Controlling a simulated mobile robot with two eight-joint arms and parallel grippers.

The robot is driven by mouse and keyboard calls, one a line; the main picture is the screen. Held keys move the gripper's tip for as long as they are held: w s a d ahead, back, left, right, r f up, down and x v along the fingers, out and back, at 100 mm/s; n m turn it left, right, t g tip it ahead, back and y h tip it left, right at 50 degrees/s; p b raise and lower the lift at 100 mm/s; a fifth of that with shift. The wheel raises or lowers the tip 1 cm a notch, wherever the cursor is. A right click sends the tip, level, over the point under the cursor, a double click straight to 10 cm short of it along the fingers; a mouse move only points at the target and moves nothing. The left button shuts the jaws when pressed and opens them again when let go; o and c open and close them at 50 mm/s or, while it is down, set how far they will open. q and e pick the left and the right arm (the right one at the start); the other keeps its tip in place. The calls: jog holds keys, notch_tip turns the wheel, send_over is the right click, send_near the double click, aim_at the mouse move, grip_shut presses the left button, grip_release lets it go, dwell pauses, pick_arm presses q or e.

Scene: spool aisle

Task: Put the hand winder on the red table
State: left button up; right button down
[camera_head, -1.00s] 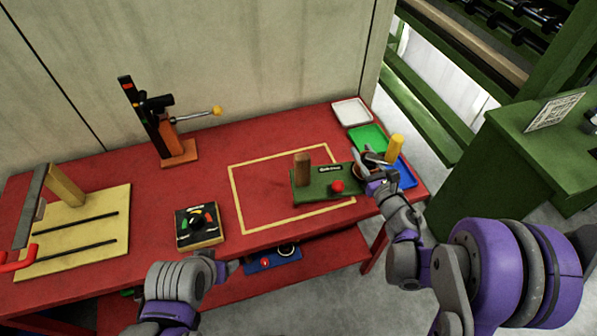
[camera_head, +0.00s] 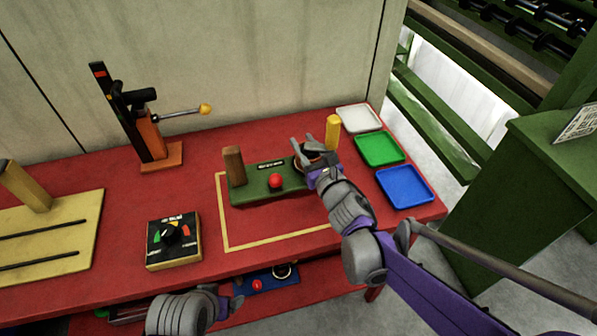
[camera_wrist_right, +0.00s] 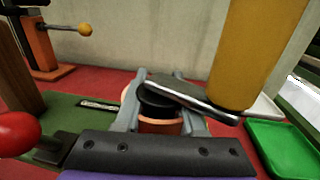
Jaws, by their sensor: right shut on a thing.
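The hand winder has a green base (camera_head: 258,186), a wooden post, a red knob, a dark and orange hub, and a crank with a yellow handle (camera_head: 333,132). It is upright over the red table (camera_head: 110,177), mostly within the yellow outline at its back. Whether its base touches the table I cannot tell. My right gripper (camera_head: 308,160) is shut on the hub. In the right wrist view the fingers flank the hub (camera_wrist_right: 160,121), below the metal crank. My left arm shows at the bottom edge; its finger state is unclear at the left gripper (camera_head: 226,308).
White (camera_head: 359,118), green (camera_head: 380,149) and blue (camera_head: 405,187) trays line the table's right end. A black dial box (camera_head: 173,240), an orange-based lever stand (camera_head: 160,156) and a yellow board (camera_head: 50,240) stand to the left. The front of the outline is clear.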

notch_tip(320, 180, down, 6)
jog(key=shift+r+b, duration=0.1)
jog(key=shift+b, duration=0.65)
jog(key=c, duration=0.5)
grip_release()
jog(key=v, duration=1.2)
jog(key=shift+p, duration=0.35)
jog(key=shift+d, duration=0.1)
